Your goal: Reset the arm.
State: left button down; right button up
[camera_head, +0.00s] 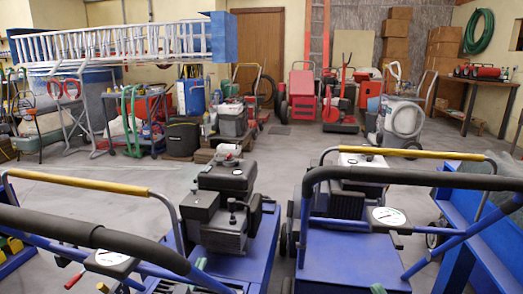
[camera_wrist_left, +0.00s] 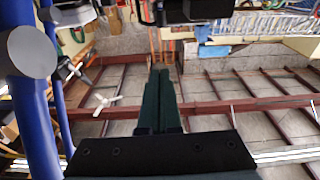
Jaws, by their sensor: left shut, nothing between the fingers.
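My left gripper (camera_wrist_left: 158,98) shows in the left wrist view with its two dark green fingers together and nothing between them. I cannot pick it out clearly in the head view. Two blue aerators stand side by side in the head view. The left aerator (camera_head: 225,262) and the right aerator (camera_head: 345,255) each carry a dark engine, a black padded handle and a yellow bar.
A blue tube (camera_wrist_left: 32,110) with a grey round end is close at the left of the wrist view, beside the fingers. Dark red beams (camera_wrist_left: 220,108) and grey panels lie behind. Open grey floor (camera_head: 280,148) lies beyond the aerators. A ladder (camera_head: 110,45) is at the back left.

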jog(key=w+d+f+m+g+h+p, duration=0.3)
jog(key=w+m+g+h+p, duration=0.4)
jog(key=p, duration=0.8)
pick_arm(q)
jog(key=s+r+g+p, duration=0.3)
jog(key=s+r+p, duration=0.1)
jog(key=s, duration=0.8)
jog(key=s+r+g+y+p, duration=0.1)
jog(key=s+r+g+p, duration=0.2)
jog(key=s, duration=0.9)
jog(key=s+r+g+p, duration=0.3)
jog(key=s+r+p, duration=0.3)
jog(key=s+p, duration=0.3)
jog(key=s, duration=0.3)
jog(key=shift+r+g, duration=0.15)
jog(key=shift+g, duration=0.25)
pick_arm(e)
jog(key=s+d+f+m+g+h, duration=0.1)
jog(key=s+f+g+h, duration=0.3)
jog(key=s+f, duration=0.4)
jog(key=shift+s+d+m+g, duration=0.3)
jog(key=shift+s+d+g, duration=0.2)
jog(key=shift+s+g, duration=0.5)
pick_arm(q)
jog(key=shift+w+d, duration=0.1)
pick_arm(e)
jog(key=shift+s, duration=0.1)
